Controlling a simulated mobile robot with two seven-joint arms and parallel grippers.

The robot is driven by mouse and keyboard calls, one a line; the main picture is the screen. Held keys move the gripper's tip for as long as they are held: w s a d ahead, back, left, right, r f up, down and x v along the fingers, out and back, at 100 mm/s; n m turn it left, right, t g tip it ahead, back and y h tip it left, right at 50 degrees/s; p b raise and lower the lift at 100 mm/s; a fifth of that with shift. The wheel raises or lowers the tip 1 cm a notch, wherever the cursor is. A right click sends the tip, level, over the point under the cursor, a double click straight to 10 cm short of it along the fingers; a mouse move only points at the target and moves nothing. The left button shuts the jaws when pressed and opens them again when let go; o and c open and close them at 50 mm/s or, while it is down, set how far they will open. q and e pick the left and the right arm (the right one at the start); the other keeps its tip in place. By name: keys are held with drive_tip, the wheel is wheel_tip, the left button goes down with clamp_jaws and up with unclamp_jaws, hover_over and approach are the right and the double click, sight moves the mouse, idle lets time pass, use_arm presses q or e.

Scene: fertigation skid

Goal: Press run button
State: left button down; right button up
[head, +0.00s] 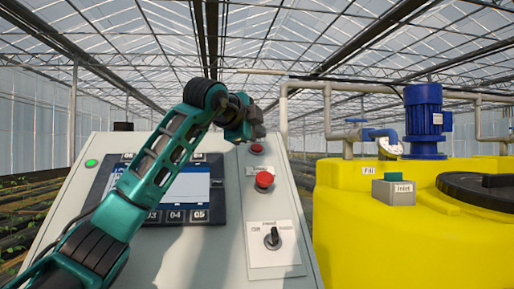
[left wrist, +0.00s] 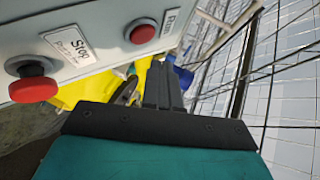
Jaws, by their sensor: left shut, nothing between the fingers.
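My left gripper (head: 252,127) is shut and empty, in front of the top right part of the grey control panel (head: 182,262). In the left wrist view its closed fingers (left wrist: 161,80) point past the panel's edge, and I see no contact.
A small green round button or lamp (head: 91,162) is at the panel's upper left. My left arm partly covers the screen (head: 188,188). A rotary switch (head: 272,238) sits at lower right. A yellow tank (head: 400,250) carries a blue motor (head: 424,118) and a green-button box (head: 393,190).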

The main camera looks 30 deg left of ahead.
use_arm(q)
drive_tip(key=shift+s+d+r, duration=0.35)
drive_tip(key=shift+s+r, duration=0.15)
drive_tip(key=shift+r, duration=0.15)
drive_tip(key=shift+s+d+r, duration=0.35)
drive_tip(key=shift+s+r, duration=0.15)
drive_tip(key=shift+r, duration=0.15)
